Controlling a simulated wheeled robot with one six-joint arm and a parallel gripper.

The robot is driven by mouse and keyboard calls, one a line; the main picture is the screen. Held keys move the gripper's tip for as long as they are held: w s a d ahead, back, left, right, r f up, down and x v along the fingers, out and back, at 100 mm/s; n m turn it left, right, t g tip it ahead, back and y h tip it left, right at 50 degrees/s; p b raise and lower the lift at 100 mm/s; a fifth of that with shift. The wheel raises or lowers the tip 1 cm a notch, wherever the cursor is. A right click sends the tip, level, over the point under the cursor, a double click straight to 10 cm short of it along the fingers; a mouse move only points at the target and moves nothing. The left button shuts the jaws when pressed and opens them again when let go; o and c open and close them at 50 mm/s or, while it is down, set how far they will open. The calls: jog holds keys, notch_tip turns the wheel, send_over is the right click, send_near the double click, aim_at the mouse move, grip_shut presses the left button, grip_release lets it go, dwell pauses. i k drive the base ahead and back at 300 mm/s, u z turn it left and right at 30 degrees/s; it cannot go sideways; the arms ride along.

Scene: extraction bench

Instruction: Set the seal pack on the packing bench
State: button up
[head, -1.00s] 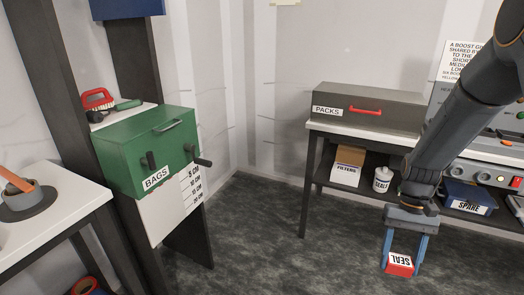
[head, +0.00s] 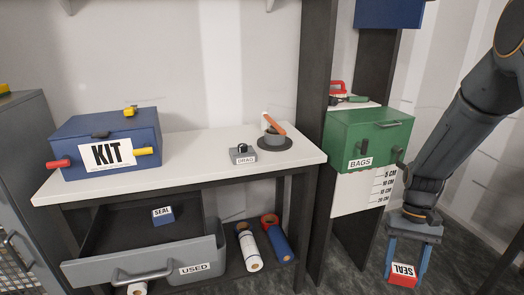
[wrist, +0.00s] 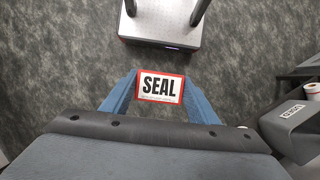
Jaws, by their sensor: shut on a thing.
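The seal pack (head: 403,274) is a small red box with a white SEAL label. My gripper (head: 405,262) is shut on it, with blue fingers on either side, and holds it above the dark floor at the lower right of the head view. In the wrist view the seal pack (wrist: 160,87) sits label up between the two fingertips (wrist: 160,95). A white-topped bench (head: 200,150) stands in the middle of the head view; I cannot tell from any label whether it is the packing bench.
On the bench stand a blue KIT box (head: 75,140), a small grey block (head: 242,154) and a round dark holder (head: 275,141). Below, an open USED drawer (head: 150,262) holds a blue SEAL pack (head: 163,216). A green BAGS box (head: 362,139) stands right. The bench top's middle is clear.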

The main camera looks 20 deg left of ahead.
aim_at(218, 152)
jog(key=u, duration=1.5)
